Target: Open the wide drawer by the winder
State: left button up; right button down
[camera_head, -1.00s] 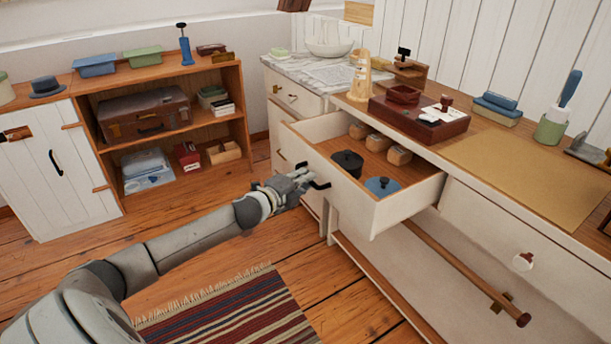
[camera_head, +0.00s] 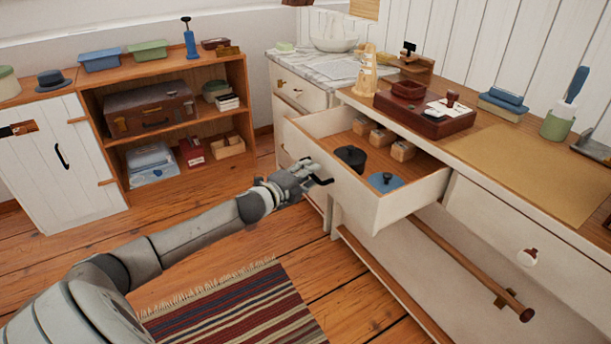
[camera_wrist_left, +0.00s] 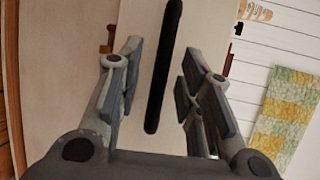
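The wide white drawer (camera_head: 338,180) stands pulled out from the long wooden-topped counter. My left gripper (camera_head: 314,180) is at the drawer's black bar handle (camera_head: 323,181). In the left wrist view the handle (camera_wrist_left: 164,70) lies between the two spread fingers (camera_wrist_left: 155,88), with a gap on each side. A pale wooden upright piece (camera_head: 367,75) stands on the counter above the drawer; I cannot tell whether it is the winder. My right gripper is out of view.
A wooden rail (camera_head: 465,265) runs below the open drawer. A striped rug (camera_head: 235,312) lies on the floor. An open shelf unit (camera_head: 243,105) stands at the left, with bare floor between.

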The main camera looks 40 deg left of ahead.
pick_arm(q)
jog(key=shift+s, duration=0.1)
jog(key=s+r, duration=0.2)
jog(key=s, duration=0.9)
jog(key=shift+s, duration=0.35)
dwell(0.4)
